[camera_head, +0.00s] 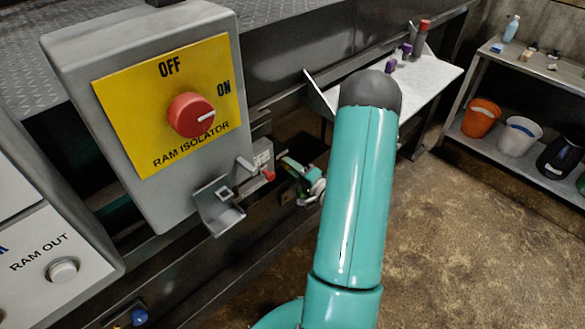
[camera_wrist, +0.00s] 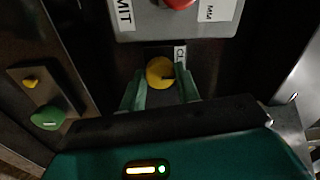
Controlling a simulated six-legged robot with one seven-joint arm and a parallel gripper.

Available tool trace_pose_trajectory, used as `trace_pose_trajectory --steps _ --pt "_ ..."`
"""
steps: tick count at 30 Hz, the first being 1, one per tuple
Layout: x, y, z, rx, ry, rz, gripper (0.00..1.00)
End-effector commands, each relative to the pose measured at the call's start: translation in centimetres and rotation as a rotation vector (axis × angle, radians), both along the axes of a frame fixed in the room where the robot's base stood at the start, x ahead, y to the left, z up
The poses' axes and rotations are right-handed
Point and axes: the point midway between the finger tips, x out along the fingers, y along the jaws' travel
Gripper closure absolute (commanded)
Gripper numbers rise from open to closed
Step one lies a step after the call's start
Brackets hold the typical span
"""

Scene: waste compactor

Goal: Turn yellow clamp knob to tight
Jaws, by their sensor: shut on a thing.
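The yellow clamp knob (camera_wrist: 158,71) shows in the wrist view, low on a dark panel under a grey box. It has a dark pointer mark on its right side. My gripper (camera_wrist: 160,88) has its two teal fingers on either side of the knob, closed on it. A partly covered white label starting "CL" (camera_wrist: 180,54) is at the knob's upper right. In the head view, I cannot make out the knob clearly near my gripper's end, and my arm covers part of that area.
A grey ram isolator box (camera_head: 145,195) with a red knob (camera_head: 191,115) stands at left. A bracket (camera_head: 218,205) sticks out below it. In the wrist view a green button (camera_wrist: 48,117) is at left. A white shelf (camera_head: 430,78) and open floor lie at right.

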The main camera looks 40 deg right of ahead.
Motion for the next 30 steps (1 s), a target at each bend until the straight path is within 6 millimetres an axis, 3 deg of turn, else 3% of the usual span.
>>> trace_pose_trajectory --steps 8,9,12,23,30 --pt "0.1 -0.1 0.1 -0.003 -0.001 -0.001 0.91" --pt "0.1 -0.1 0.1 -0.002 -0.001 -0.001 0.66" --pt "0.0 0.0 0.0 -0.002 -0.001 0.000 0.46" --pt "-0.3 -0.1 0.0 0.000 0.001 -0.001 0.46" --pt "-4.0 -0.2 -0.1 0.001 0.001 -0.004 0.46"
